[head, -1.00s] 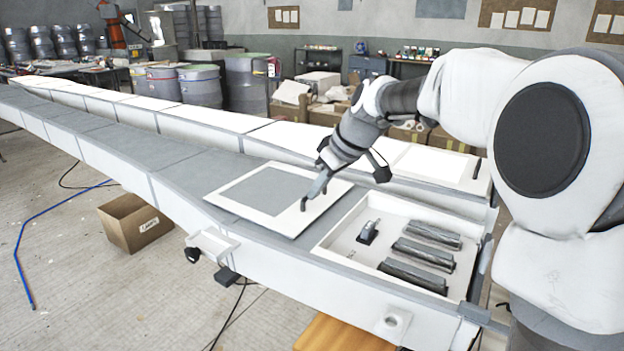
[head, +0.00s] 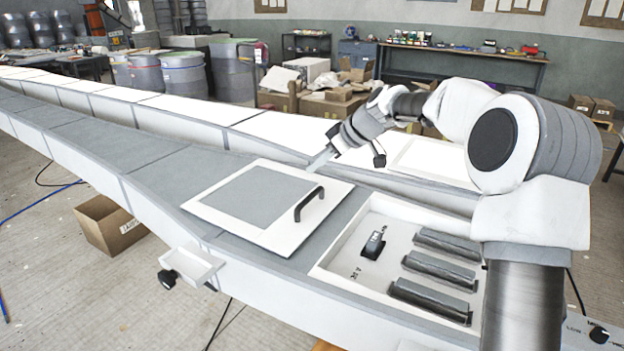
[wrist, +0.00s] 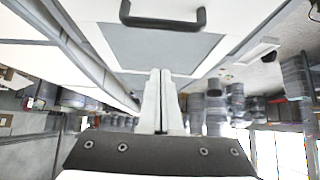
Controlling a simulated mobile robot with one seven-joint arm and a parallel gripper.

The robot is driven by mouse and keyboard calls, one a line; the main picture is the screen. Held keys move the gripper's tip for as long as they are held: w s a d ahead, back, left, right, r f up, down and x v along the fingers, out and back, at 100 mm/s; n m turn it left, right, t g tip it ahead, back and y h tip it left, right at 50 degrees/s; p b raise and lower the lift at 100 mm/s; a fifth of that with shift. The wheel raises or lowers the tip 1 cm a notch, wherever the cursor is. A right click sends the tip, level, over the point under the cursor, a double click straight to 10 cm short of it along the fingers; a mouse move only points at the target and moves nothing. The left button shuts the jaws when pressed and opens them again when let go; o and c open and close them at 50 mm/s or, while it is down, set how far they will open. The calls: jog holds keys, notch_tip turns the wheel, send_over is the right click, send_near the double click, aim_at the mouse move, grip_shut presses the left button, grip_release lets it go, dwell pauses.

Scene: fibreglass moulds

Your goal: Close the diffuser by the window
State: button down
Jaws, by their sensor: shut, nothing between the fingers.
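The diffuser appears to be the flat white-framed panel with a grey centre (head: 251,199), lying on the long grey bench. A dark bar handle (head: 308,204) stands on its right side. The handle also shows at the top of the wrist view (wrist: 163,20). Right of the panel, an open white tray (head: 340,262) lies uncovered. My gripper (head: 318,163) is just beyond the panel's far edge, apart from the handle. In the wrist view my gripper's fingers (wrist: 161,80) are together with nothing between them, and the handle is clear of them.
The tray holds several dark ribbed bars (head: 440,270) and a small dark device (head: 374,244). A second long white bench section (head: 270,138) runs behind. A cardboard box (head: 108,224) is on the floor at left. Barrels and a back table stand farther off.

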aim_at(312, 197)
jog(key=x, duration=1)
jog(key=shift+s, duration=0.15)
jog(key=d, duration=0.1)
jog(key=s+d, duration=0.1)
jog(key=shift+s+d+b, duration=0.25)
jog(key=shift+d+b, duration=0.05)
jog(key=shift+s+d+f, duration=0.2)
jog(key=shift+s+d, duration=0.2)
jog(key=shift+d, duration=0.1)
